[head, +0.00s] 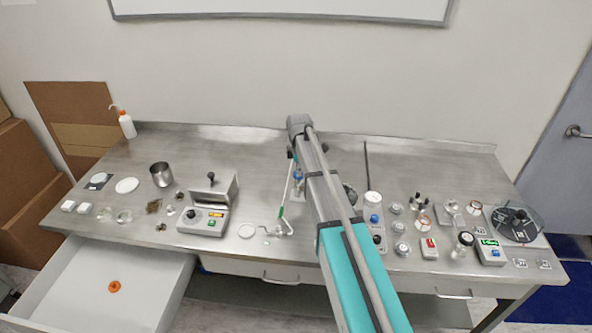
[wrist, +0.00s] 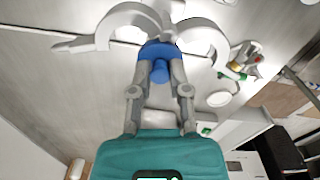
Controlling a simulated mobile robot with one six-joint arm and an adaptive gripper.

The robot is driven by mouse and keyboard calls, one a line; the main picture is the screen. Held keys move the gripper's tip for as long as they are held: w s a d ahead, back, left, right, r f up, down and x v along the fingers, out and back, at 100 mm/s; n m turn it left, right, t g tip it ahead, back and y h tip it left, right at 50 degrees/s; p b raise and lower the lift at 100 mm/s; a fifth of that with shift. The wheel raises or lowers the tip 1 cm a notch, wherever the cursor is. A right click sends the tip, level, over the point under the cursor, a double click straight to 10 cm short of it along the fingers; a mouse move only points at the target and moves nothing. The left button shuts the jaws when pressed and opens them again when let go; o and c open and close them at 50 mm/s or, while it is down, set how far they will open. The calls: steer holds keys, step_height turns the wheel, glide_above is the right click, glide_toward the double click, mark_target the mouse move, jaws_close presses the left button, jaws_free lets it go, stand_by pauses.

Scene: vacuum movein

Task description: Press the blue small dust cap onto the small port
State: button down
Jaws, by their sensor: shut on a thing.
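In the wrist view, my gripper (wrist: 160,65) is shut on the blue small dust cap (wrist: 160,52), a blue collar with a rounded knob facing my palm. Just beyond the cap is a pale grey-white fitting with two curved arms (wrist: 128,17) and a pointed end (wrist: 75,44) at the left. The cap overlaps the middle of this fitting. The small port itself is hidden behind the cap, and I cannot tell whether they touch. In the head view, the cap shows as a small blue spot (head: 298,178) beside my arm, which hides much around it.
A steel bench (head: 255,165) carries a hinged-lid device (head: 205,218) at centre left. A bent tube (head: 283,222) stands close to my gripper. Several jars, a red-switch box (head: 429,247) and a round black device (head: 516,223) crowd the right. An open drawer (head: 85,285) juts out front left.

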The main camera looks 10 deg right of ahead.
steer(key=c, duration=0.5)
jaws_free()
steer(key=shift+s, duration=0.15)
stand_by(0.4)
steer(key=shift+r, duration=0.2)
